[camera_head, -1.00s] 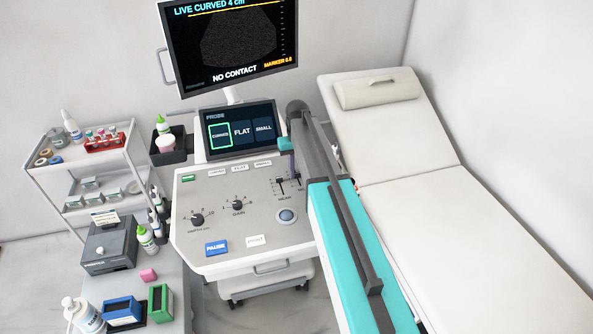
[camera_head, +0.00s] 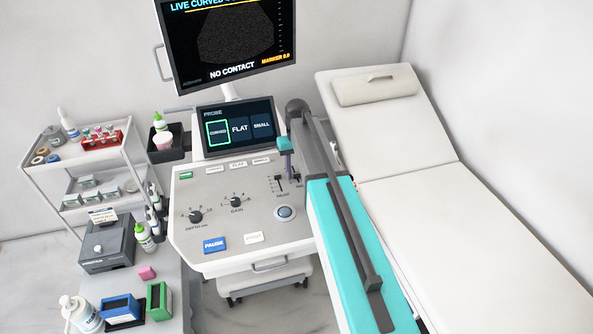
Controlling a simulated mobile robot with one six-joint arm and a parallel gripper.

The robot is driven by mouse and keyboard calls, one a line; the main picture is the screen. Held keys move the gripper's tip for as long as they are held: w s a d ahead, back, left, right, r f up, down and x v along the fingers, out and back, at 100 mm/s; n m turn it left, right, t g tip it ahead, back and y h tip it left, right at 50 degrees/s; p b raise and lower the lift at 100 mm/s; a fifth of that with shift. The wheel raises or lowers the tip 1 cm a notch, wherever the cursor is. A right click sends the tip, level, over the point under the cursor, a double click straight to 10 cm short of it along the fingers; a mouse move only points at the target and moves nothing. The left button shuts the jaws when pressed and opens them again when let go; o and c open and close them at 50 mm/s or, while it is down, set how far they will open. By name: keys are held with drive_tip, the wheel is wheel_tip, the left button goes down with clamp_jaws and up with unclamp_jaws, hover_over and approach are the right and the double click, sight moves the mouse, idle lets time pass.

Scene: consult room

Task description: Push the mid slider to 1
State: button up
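The console's slider group (camera_head: 278,181) is on the right part of the grey panel, with a "NEAR" label under the left slider. Its right part, where the mid slider would be, is mostly hidden by my arm and gripper. The scale marks are too small to read.
The panel (camera_head: 220,217) also carries depth and gain knobs, a blue pause button (camera_head: 215,245) and a round trackball (camera_head: 285,212). The white couch (camera_head: 405,150) stands to the right of my arm. A cart with bottles (camera_head: 70,180) is at the left.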

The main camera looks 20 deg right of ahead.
sight(297, 173)
idle(0.3)
wheel_tip(297, 173, up, 14)
drive_tip(key=b, duration=0.4)
idle(0.6)
drive_tip(key=shift+f, duration=0.2)
idle(0.3)
